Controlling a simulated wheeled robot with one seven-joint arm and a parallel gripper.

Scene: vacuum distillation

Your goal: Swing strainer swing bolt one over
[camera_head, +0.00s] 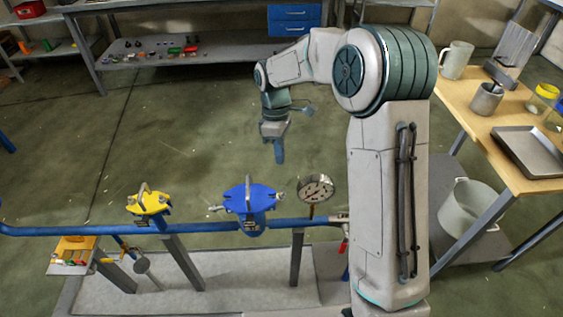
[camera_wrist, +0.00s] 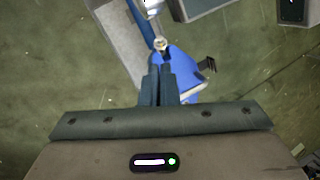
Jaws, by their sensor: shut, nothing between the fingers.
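The blue strainer (camera_head: 249,200) stands in the blue pipe run, with an arched handle on its lid. A swing bolt (camera_head: 280,196) shows at its right side and another metal bolt end (camera_head: 221,208) at its left. My gripper (camera_head: 280,160) points down, above and beyond the strainer in the head view. In the wrist view my gripper (camera_wrist: 160,72) is shut and empty, its fingertips in front of the blue lid (camera_wrist: 187,73). A brass-coloured nut (camera_wrist: 161,44) shows just past the fingertips. I cannot tell if they touch anything.
A yellow-topped fitting (camera_head: 150,202) is to the left. A wooden bench (camera_head: 485,135) with vessels and a tray is at right. The floor behind the pipe is clear.

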